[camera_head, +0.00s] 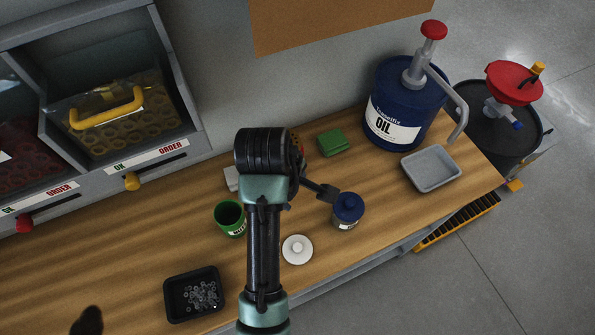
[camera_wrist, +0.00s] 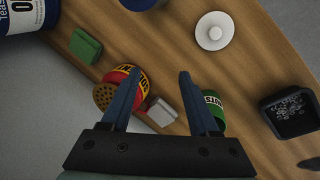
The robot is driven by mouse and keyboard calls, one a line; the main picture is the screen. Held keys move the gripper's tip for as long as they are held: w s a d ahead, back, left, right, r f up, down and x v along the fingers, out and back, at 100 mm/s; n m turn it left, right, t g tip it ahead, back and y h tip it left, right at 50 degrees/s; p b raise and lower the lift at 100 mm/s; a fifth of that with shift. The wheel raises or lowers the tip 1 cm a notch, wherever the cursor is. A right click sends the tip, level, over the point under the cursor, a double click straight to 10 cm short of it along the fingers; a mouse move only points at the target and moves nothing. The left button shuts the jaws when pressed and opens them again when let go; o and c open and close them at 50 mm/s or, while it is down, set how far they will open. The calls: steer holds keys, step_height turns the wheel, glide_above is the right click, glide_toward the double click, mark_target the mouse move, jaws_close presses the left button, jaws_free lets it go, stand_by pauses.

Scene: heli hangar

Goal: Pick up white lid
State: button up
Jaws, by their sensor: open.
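The white lid (camera_head: 297,249) is a round disc with a central knob, lying flat on the wooden bench just right of my arm in the head view. In the wrist view the white lid (camera_wrist: 214,31) is at the upper right, beyond my fingertips and apart from them. My gripper (camera_wrist: 159,74) is open, with two dark blue fingers spread and nothing held. In the head view my arm largely hides the gripper.
A green can (camera_head: 230,219), a black tray of metal parts (camera_head: 194,294) and a red-yellow can (camera_wrist: 127,84) are nearby. A green block (camera_head: 333,142), oil drum (camera_head: 393,110) and grey tray (camera_head: 431,168) are farther back.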

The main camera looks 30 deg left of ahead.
steer(key=s+r+n+g+h+p, duration=0.1)
steer(key=s+r+n+g+p, duration=0.1)
steer(key=s+g+p, duration=0.3)
steer(key=t, duration=0.2)
glide_above(297, 246)
steer(key=a, duration=0.2)
steer(key=shift+h, duration=0.3)
steer(key=f, duration=0.4)
steer(key=f+b, duration=0.1)
steer(key=f, duration=0.3)
steer(key=shift+s+d, duration=0.1)
steer(key=shift+s, duration=0.1)
steer(key=f, duration=0.1)
steer(key=d+f, duration=0.1)
steer(key=f+p, duration=0.1)
steer(key=shift+w+d+f, duration=0.2)
steer(key=shift+d+f, duration=0.1)
steer(key=shift+f, duration=0.75)
steer(key=shift+c, duration=0.2)
jaws_close()
